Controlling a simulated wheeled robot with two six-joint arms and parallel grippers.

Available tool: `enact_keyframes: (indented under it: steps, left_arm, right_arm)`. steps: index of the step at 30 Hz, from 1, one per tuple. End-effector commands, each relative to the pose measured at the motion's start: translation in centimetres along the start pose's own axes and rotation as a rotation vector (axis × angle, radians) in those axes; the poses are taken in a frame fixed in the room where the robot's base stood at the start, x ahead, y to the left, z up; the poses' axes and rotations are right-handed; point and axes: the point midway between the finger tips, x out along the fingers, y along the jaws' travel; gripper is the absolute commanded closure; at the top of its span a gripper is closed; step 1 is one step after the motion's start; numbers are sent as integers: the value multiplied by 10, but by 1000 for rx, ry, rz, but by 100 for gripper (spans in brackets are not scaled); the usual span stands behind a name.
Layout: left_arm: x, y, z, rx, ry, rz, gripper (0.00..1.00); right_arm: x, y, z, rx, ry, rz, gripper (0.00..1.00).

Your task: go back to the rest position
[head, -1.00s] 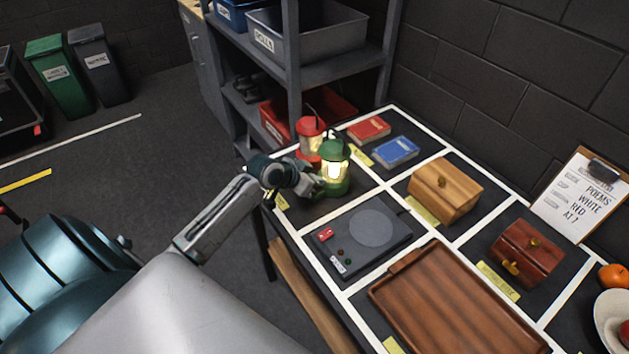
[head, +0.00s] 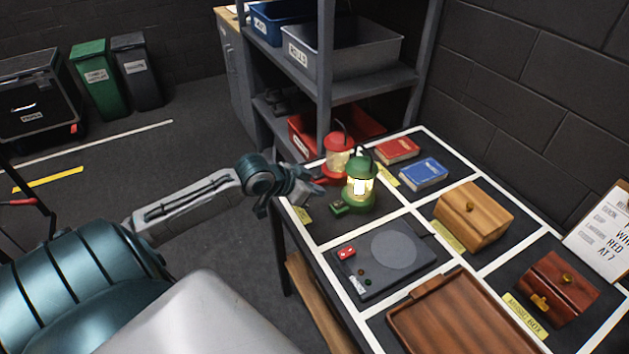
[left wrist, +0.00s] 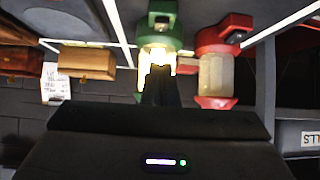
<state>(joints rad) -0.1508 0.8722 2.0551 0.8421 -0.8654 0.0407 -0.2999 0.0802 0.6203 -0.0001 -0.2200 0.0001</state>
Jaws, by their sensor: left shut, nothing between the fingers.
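The green lantern (head: 359,187) stands upright on the table with its lamp glowing. A green button block (head: 340,207) sits at its foot. My left gripper (head: 303,174) is in the air at the table's left edge, left of the lanterns and apart from the green one. Its fingers (left wrist: 160,73) are shut and empty. My right gripper is not in view.
A turntable-like device (head: 393,245), wooden tray (head: 470,318), light wooden box (head: 474,215), dark red box (head: 556,287) and two books (head: 423,173) occupy the table. A grey shelf (head: 375,85) stands behind. The floor left of the table (head: 195,160) is open.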

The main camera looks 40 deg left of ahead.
Motion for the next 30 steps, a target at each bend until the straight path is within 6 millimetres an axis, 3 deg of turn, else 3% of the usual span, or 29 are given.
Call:
enact_keyframes:
  steps: [23, 26, 30]
  left_arm:
    - [-5, 2, 2, 0, -3, 3, 100]
    - [-2, 15, 15, 1, -26, 4, 100]
    - [1, 58, 59, 4, -108, -1, 100]
  right_arm:
    - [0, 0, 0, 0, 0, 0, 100]
    - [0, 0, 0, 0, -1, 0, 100]
    - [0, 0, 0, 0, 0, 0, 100]
